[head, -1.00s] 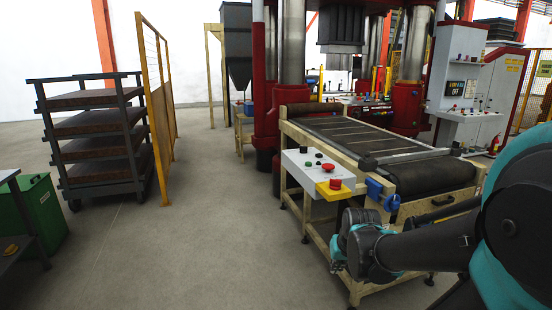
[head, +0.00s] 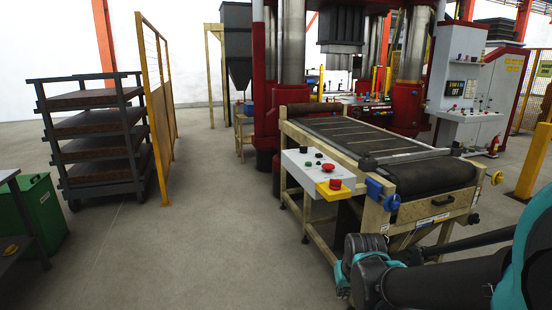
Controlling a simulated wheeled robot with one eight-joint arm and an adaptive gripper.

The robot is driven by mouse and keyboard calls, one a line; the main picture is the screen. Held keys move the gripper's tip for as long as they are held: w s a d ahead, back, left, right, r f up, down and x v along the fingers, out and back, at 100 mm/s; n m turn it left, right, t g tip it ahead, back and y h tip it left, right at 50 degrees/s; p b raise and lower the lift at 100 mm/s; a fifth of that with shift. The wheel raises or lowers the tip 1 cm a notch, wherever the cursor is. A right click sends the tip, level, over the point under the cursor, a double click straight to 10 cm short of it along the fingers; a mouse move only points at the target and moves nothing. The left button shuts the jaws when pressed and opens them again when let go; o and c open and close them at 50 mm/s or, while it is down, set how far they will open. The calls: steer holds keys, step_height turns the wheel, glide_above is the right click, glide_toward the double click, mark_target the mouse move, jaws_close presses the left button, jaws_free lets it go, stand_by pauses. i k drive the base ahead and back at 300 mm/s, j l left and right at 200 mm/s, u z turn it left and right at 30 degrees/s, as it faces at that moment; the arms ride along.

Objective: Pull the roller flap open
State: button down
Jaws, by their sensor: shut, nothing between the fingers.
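The roller flap (head: 417,212) is a pale wooden front panel below the dark roller (head: 432,180) at the near end of the roller table. It has a small black handle (head: 443,200) and appears closed. A label strip lies just below the handle. My arm crosses the lower right of the head view, in front of and below the flap. Its elbow is near the table's front leg, and a thin dark link runs from there toward the right. I cannot see my gripper; the arm's end is out of view or hidden behind my arm at the right.
A control panel (head: 308,168) with a red button on a yellow box juts from the table's left side, next to a blue clamp-like part (head: 381,193). A yellow post (head: 531,165) stands at the right. The floor left of the table is clear to the yellow fence (head: 154,120).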

mark_target(413, 212)
steer(key=z, duration=1.1)
